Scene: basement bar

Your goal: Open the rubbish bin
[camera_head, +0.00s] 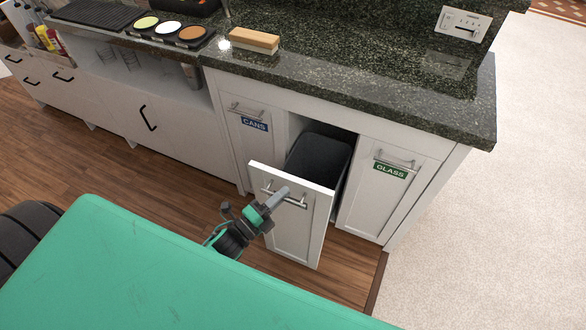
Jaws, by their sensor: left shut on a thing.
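The rubbish bin is a pull-out unit with a white front panel (296,236) between the doors labelled CANS and GLASS. The panel stands out from the cabinet face, and a dark bin (320,160) shows in the gap behind it. A metal bar handle (296,203) runs across the top of the panel. My left gripper (277,197) is shut on this handle, at its left part. The fingertips partly hide the handle. My right gripper is not in view.
The CANS door (253,150) and GLASS door (383,195) are closed on either side. A dark granite counter (350,85) overhangs them, with a wooden block (253,40) on it. Wooden floor (130,170) lies at left, pale carpet (500,230) at right.

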